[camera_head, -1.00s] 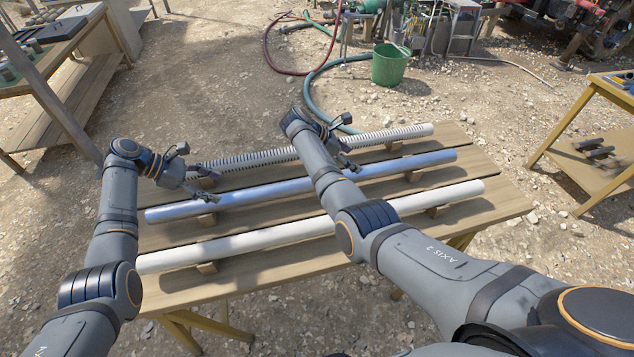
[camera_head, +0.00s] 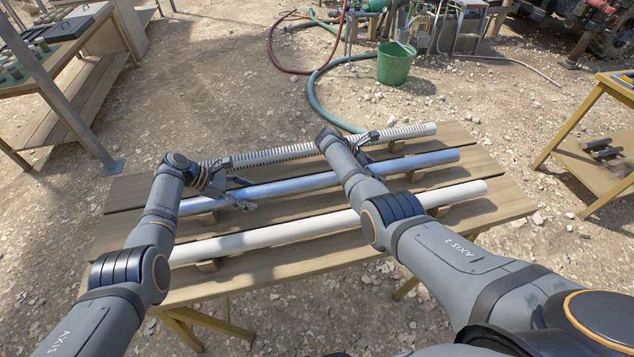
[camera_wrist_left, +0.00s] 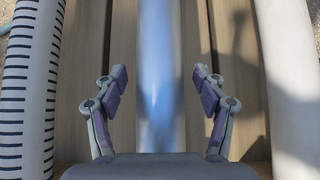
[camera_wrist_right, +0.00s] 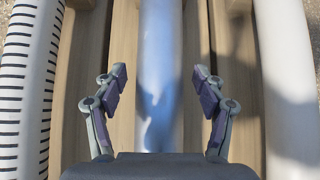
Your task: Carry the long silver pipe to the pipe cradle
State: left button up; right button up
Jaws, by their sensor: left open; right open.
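The long silver pipe (camera_head: 300,185) lies on low wooden blocks on a slatted table, between a striped pipe and a plain white pipe. My left gripper (camera_head: 243,190) is open over its left part. In the left wrist view the pipe (camera_wrist_left: 157,70) runs between the open fingers (camera_wrist_left: 160,85), touching neither. My right gripper (camera_head: 367,155) is open over its right part, partly hidden by my own arm. In the right wrist view the pipe (camera_wrist_right: 160,70) runs between the open fingers (camera_wrist_right: 160,85), not gripped. I cannot make out the pipe cradle.
The striped pipe (camera_head: 290,152) lies behind and the white pipe (camera_head: 290,230) in front, both parallel and close. The wooden table (camera_head: 480,155) has bare boards at right. A green bucket (camera_head: 394,65) and hoses (camera_head: 315,95) lie beyond. Another table (camera_head: 590,150) stands at right.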

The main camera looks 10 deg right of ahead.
pick_arm(q)
jog(key=shift+c, duration=0.4)
pick_arm(e)
jog(key=shift+c, duration=0.4)
pick_arm(q)
grip_shut()
pick_arm(e)
grip_shut()
pick_arm(q)
jog(key=shift+r, duration=0.2)
pick_arm(e)
jog(key=shift+r, duration=0.15)
